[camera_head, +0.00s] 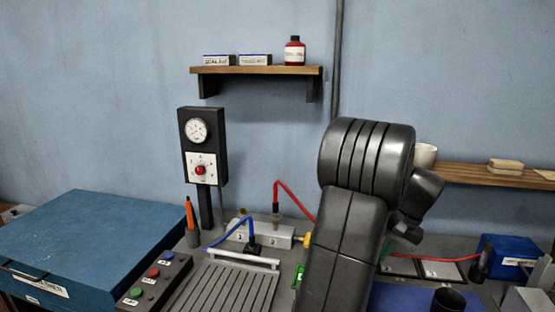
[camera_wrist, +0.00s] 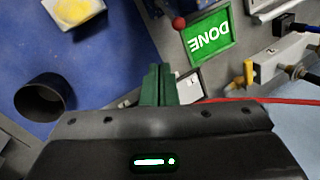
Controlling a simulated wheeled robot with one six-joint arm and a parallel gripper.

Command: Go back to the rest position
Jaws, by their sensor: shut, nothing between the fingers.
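My gripper (camera_wrist: 158,85) shows in the wrist view as two green fingers pressed together with nothing between them. It hangs above the bench, near the right edge of a blue mat (camera_wrist: 115,65). A green DONE plate (camera_wrist: 208,40) with a red knob lies just beyond the fingertips to the right, apart from them. In the head view my dark arm rises at the right of centre and hides most of the gripper. Only a sliver of the DONE plate (camera_head: 298,276) shows there, left of my arm.
A numbered block (camera_head: 262,236) with blue and red hoses stands left of my arm. A black cup (camera_wrist: 44,97) stands on the mat. A gauge post (camera_head: 203,150), button box (camera_head: 153,284), ribbed tray (camera_head: 225,288) and blue case (camera_head: 90,240) are further left. Wall shelves (camera_head: 255,70) hang above.

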